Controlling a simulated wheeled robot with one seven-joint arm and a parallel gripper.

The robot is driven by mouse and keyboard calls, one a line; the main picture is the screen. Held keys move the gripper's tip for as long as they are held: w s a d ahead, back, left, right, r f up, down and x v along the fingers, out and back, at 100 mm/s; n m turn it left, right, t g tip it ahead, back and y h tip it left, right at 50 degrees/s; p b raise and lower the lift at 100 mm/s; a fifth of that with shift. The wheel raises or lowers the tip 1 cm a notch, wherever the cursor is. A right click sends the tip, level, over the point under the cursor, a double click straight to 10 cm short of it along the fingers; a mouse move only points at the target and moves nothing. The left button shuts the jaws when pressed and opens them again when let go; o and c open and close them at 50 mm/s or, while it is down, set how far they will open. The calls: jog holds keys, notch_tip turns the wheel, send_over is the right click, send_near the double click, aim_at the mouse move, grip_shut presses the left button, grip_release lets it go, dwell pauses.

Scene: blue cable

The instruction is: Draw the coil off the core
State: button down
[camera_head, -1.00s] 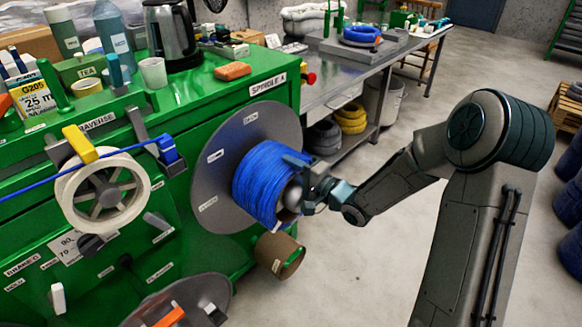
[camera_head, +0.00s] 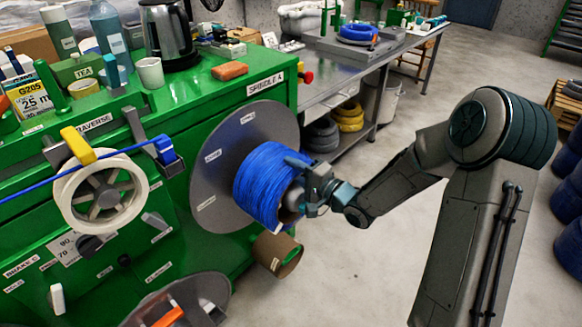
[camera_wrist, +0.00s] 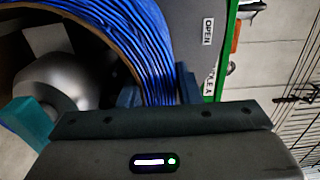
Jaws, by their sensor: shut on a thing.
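The blue cable coil (camera_head: 262,184) sits on the core at spindle A, in front of the round grey flange (camera_head: 213,172). My gripper (camera_head: 297,178) is at the coil's outer end, on its right side, and is shut on the coil's wall. In the wrist view the coil (camera_wrist: 135,38) curves across the top, with a brown inner edge. A rounded grey core end (camera_wrist: 55,82) shows inside the coil's opening. My gripper's fingers (camera_wrist: 160,92) reach the coil's edge; their tips are partly hidden.
The green machine (camera_head: 225,110) stands behind the coil. A brown tube (camera_head: 278,254) hangs just below the coil, and a white roller (camera_head: 100,195) carries a blue cable at left. A grey bench (camera_head: 340,85) stands behind.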

jog(key=p+v, duration=0.7)
jog(key=v, duration=1.3)
jog(key=shift+s, duration=0.25)
dwell(2.0)
jog(key=shift+d+r, duration=0.1)
jog(key=shift+d, duration=0.05)
jog(key=shift+w+r, duration=0.1)
